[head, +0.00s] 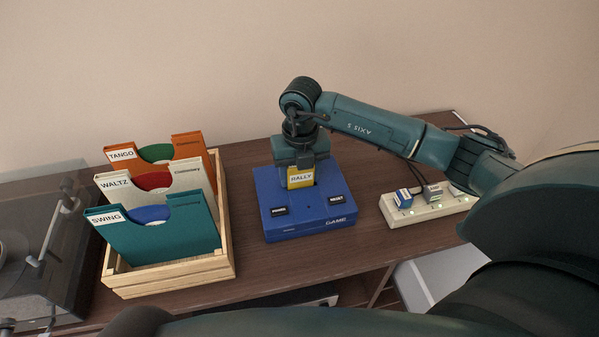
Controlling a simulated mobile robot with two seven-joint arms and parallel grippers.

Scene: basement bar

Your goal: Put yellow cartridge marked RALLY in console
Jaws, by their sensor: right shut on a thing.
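The yellow cartridge marked RALLY (301,178) is upright over the middle of the console. My right gripper (301,167) is shut on it from above, with its label facing me. The blue console (309,225) sits on the brown cabinet top, with POWER and RESET buttons and the word GAME on its front. The cartridge's lower edge meets the console's top in the picture; I cannot tell how deep it sits in the slot. My left gripper is not in view.
A wooden crate (172,277) with record sleeves marked TANGO, WALTZ and SWING stands left of the console. A turntable (40,250) is at the far left. A white power strip (428,211) with plugs lies to the right. The cabinet top (250,262) is bare around the console.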

